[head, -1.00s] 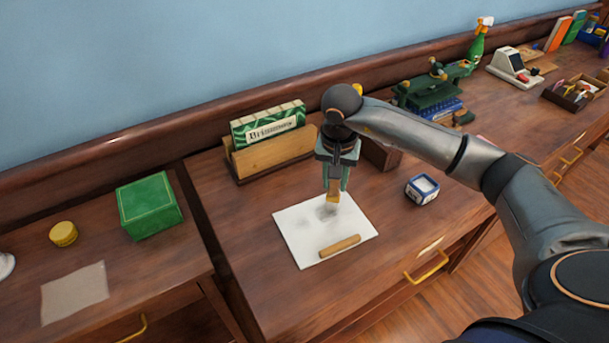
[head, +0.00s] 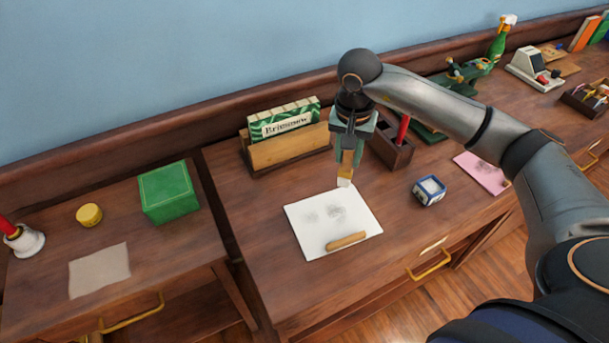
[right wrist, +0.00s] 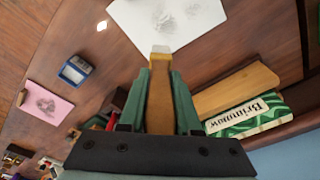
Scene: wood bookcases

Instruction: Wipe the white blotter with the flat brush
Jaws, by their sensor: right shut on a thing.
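The white blotter (head: 318,237) lies flat on the wooden desk. It bears grey smudges near its middle and upper left, and a tan wooden roller-like stick (head: 346,241) lies on its lower part. My right gripper (head: 347,158) is shut on the flat brush (head: 346,175), which has a tan wooden handle and a pale tip pointing down. The brush tip is at the blotter's far right edge; I cannot tell whether it touches. In the right wrist view the brush (right wrist: 160,95) sits between the green fingers, its tip beside the blotter (right wrist: 200,20). My left gripper is not in view.
A wooden letter holder (head: 290,150) stands behind the blotter, and a dark pen box (head: 392,150) stands close behind the gripper. A blue-and-white box (head: 429,191) and a smudged pink sheet (head: 482,172) lie to the right. A green box (head: 168,192) stands left.

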